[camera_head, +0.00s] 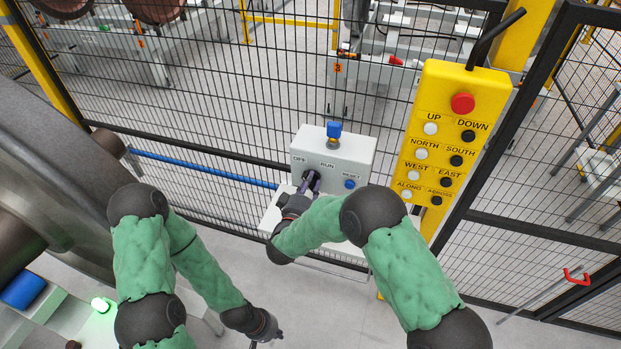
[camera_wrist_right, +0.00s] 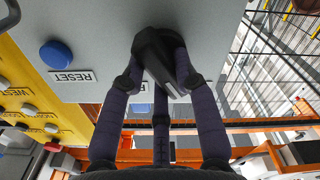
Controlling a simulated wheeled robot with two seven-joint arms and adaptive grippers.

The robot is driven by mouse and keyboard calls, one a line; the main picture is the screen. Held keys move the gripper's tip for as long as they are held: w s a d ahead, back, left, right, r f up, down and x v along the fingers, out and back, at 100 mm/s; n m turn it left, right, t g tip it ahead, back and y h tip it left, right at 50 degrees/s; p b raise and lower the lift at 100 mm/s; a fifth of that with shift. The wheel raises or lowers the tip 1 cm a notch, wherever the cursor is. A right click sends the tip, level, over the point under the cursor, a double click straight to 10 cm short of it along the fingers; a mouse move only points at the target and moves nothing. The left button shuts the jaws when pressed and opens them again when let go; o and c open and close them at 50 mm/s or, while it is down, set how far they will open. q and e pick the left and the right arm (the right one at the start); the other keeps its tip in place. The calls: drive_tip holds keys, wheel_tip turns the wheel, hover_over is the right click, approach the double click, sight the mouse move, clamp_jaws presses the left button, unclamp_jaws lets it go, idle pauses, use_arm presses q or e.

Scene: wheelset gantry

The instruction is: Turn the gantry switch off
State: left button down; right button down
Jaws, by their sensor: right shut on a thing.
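The grey control box (camera_head: 333,151) is mounted at the mesh fence and carries the labels OFF, RUN and RESET. Its black rotary switch (camera_wrist_right: 158,50) shows in the right wrist view, between my fingers. My right gripper (camera_head: 309,184) is at the box front below the OFF and RUN labels. In the right wrist view its fingers (camera_wrist_right: 160,78) are shut around the switch knob and partly cover it and a label. My left gripper (camera_head: 268,337) hangs low over the floor, away from the box; its finger opening is unclear.
The blue reset button (camera_head: 350,184) is close to the right of my right gripper. A blue-topped knob (camera_head: 334,130) stands on the box. The yellow pendant (camera_head: 447,135) with a red button hangs to the right. A large grey wheel (camera_head: 50,170) stands at left.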

drive_tip(key=shift+a+n+p, duration=0.1)
drive_tip(key=shift+n+p, duration=0.6)
drive_tip(key=shift+n, duration=0.5)
drive_tip(key=c, duration=0.9)
unclamp_jaws()
drive_tip(key=shift+c, duration=0.2)
drive_tip(key=v, duration=1.2)
